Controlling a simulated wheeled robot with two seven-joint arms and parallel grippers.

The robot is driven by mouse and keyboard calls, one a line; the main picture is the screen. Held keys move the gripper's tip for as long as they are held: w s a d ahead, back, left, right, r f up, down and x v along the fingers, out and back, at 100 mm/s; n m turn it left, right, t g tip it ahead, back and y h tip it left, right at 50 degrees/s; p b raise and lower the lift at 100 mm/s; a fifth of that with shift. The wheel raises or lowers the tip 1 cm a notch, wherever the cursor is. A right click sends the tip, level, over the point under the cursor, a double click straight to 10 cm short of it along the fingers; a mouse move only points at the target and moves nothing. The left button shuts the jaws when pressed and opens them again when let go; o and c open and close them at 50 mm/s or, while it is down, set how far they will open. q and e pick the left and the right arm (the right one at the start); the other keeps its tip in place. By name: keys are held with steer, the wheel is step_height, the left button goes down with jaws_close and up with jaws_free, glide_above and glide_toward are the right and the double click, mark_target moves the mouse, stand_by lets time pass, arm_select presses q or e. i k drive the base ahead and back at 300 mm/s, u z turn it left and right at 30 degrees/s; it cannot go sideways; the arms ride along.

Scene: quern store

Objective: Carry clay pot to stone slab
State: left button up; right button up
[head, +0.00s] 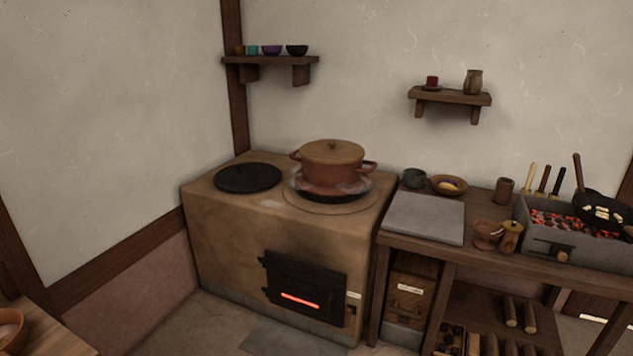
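The clay pot (332,168) is reddish-brown with two side handles and a tan lid. It sits upright over the right-hand burner of the clay stove (225,220), with a glow and some haze around its base. The stone slab (425,217) is a flat grey square on the wooden counter just right of the stove. Its top is bare. Neither of my grippers shows in the head view.
A dark round plate (248,178) covers the left burner. Right of the slab stand small clay vessels (489,233) and a grill with glowing coals (570,222) and a black pan (600,210). A cup (414,178) and a bowl (449,185) stand behind the slab.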

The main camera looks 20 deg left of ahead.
mark_target(421, 211)
steer(key=u, duration=1.1)
steer(key=i, duration=1.45)
steer(key=u, duration=0.35)
steer(key=i, duration=1.3)
steer(key=z, duration=1.1)
